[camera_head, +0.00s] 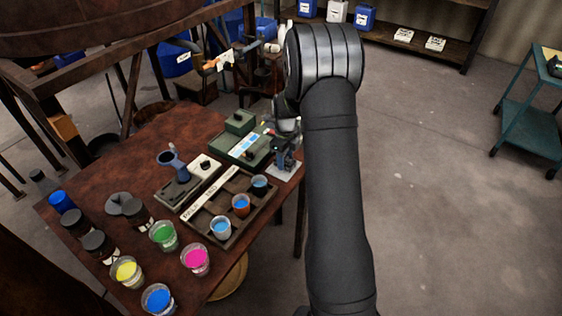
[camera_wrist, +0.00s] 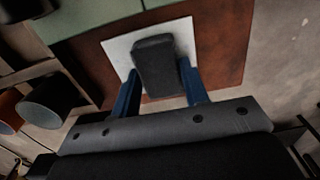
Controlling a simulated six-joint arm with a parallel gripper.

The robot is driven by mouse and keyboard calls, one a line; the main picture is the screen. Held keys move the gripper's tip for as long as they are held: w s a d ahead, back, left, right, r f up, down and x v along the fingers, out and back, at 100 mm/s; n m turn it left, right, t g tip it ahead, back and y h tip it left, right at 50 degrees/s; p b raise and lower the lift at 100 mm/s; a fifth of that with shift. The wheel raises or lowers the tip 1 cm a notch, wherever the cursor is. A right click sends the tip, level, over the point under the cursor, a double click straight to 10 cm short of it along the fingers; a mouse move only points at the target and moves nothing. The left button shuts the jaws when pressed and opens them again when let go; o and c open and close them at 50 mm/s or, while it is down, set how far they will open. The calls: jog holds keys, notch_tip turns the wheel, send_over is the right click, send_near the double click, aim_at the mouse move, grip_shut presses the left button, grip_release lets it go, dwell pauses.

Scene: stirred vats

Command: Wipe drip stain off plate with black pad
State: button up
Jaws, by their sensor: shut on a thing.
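My gripper (camera_wrist: 160,78) has its two blue fingers shut on the sides of a black pad (camera_wrist: 154,60). The pad is over the middle of a pale square plate (camera_wrist: 118,48). I cannot tell whether the pad touches the plate. In the head view the plate (camera_head: 291,172) lies at the table's right corner, with my gripper (camera_head: 287,158) over it. No drip stain shows on the visible parts of the plate; the pad and fingers hide the rest.
A green box device (camera_head: 240,122) stands just left of the plate. A wooden tray (camera_head: 243,232) with several cups is in front of it. Several paint cups and dark jars stand at the table's (camera_head: 130,150) front left.

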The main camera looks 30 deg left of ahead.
jog(key=shift+w, duration=1.6)
jog(key=shift+s, duration=4.05)
notch_tip(320, 180, up, 8)
jog(key=shift+w, duration=0.15)
